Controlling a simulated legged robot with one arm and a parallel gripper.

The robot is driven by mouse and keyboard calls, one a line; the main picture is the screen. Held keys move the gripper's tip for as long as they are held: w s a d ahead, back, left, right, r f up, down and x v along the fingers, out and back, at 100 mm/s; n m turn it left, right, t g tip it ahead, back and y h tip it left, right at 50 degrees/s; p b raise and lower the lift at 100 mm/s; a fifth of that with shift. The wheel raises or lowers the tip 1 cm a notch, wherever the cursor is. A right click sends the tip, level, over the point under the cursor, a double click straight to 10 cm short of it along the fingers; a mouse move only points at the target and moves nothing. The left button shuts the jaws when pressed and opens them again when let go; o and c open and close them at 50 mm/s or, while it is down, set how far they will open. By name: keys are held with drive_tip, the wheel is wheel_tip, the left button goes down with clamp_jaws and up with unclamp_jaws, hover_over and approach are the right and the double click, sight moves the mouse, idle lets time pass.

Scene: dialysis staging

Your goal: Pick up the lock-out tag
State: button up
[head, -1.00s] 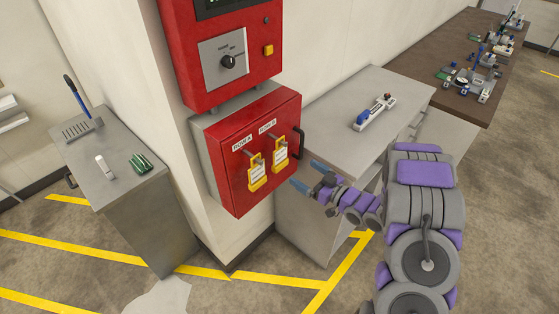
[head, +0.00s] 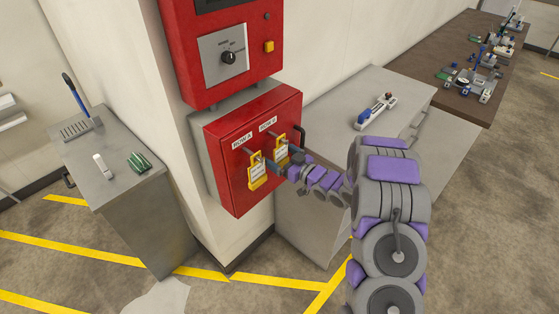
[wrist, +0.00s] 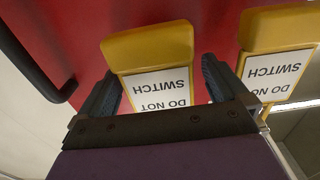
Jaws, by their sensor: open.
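Two yellow-framed lock-out tags with white faces hang from pegs on a red panel. The left tag (head: 257,173) hangs clear of my gripper. The right tag (head: 281,146) is partly covered by my gripper (head: 282,163), which reaches in from the right. In the wrist view, one tag (wrist: 150,48) appears upside down between the open fingers of my gripper (wrist: 158,78), its face reading "DO NOT SWITCH". Gaps show between the tag and both fingers. The other tag (wrist: 275,50) is outside the fingers on the right.
The red panel (head: 225,140) has a dark handle on its right edge, also in the wrist view (wrist: 40,60). A red control box (head: 187,60) with a dial is above. A grey counter (head: 340,90) stands close behind my arm. A grey cabinet (head: 120,195) is at left.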

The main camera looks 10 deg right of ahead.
drive_tip(key=shift+w+a, duration=0.3)
drive_tip(key=shift+w, duration=0.5)
drive_tip(key=shift+a, duration=0.15)
drive_tip(key=c, duration=1)
drive_tip(key=shift+o, duration=0.2)
drive_tip(key=shift+r, duration=0.2)
